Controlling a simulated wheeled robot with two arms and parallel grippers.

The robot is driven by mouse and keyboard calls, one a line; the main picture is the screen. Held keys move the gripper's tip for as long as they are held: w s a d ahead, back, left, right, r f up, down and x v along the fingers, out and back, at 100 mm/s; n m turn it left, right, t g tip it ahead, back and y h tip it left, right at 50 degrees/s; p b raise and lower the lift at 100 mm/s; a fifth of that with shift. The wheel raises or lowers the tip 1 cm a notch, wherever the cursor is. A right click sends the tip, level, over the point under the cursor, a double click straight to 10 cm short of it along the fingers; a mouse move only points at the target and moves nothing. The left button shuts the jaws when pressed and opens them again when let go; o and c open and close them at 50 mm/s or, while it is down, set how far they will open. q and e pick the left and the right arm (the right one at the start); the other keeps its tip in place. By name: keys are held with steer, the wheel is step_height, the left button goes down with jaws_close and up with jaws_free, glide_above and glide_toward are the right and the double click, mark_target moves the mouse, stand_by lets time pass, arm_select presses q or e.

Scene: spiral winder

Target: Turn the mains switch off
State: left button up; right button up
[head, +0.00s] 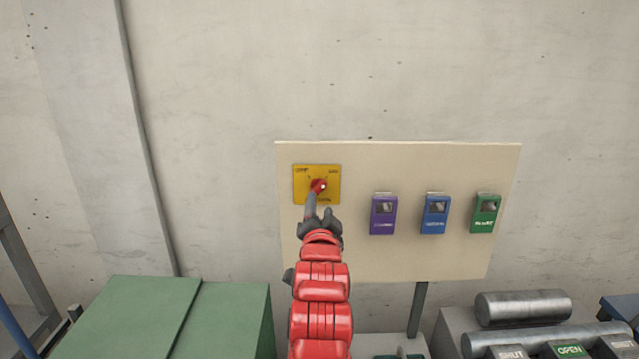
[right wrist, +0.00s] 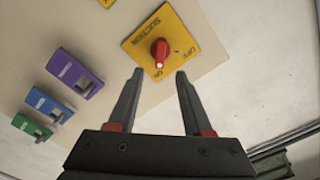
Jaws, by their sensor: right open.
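A yellow switch plate (head: 302,185) with a red rotary knob (head: 319,186) is at the upper left of the cream panel (head: 400,262). In the right wrist view the plate (right wrist: 185,32) reads SUCTION, and its knob (right wrist: 160,51) has its white mark toward ON. A second yellow piece (right wrist: 107,2) is cut off at the top edge; I cannot read it. No label reading mains is legible. My right gripper (head: 320,214) is open and empty, its fingertips (right wrist: 160,76) just short of the SUCTION knob. My left gripper is not in view.
Purple (head: 384,214), blue (head: 435,214) and green (head: 486,213) boxes sit to the right on the panel. Green cabinets (head: 135,315) stand lower left. Metal rollers (head: 523,307) and OPEN and SHUT labels are lower right. My right arm hides part of the panel.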

mark_target(320, 190)
steer(key=w+p, duration=0.2)
steer(key=w, duration=0.5)
steer(key=shift+w+d+p, duration=0.1)
steer(key=shift+w+p, duration=0.25)
jaws_close()
